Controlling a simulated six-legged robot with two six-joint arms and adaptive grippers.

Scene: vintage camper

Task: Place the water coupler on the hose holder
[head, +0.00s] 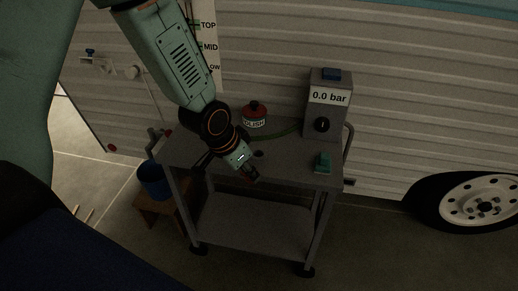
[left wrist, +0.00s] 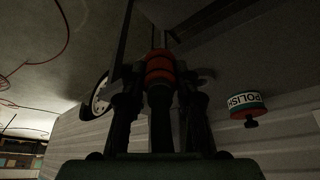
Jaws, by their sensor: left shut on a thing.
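My left gripper (head: 250,176) reaches in from the upper left, over the front edge of the grey cart. In the left wrist view its fingers (left wrist: 160,85) are shut on a dark piece with an orange-red band, which looks like the water coupler (left wrist: 159,66). In the head view the held piece is small and dark, and its lower end is hard to make out. I cannot clearly identify the hose holder; a small green fitting (head: 323,162) stands at the right of the cart top. My right gripper is not in view.
The cart (head: 290,172) carries a red-and-black polish can (head: 254,115) and a grey gauge box (head: 328,105) reading 0.0 bar. A green hose (head: 285,133) runs between them. A blue bucket (head: 154,182) stands on a wooden stool at left. The camper wall (head: 420,110) is behind.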

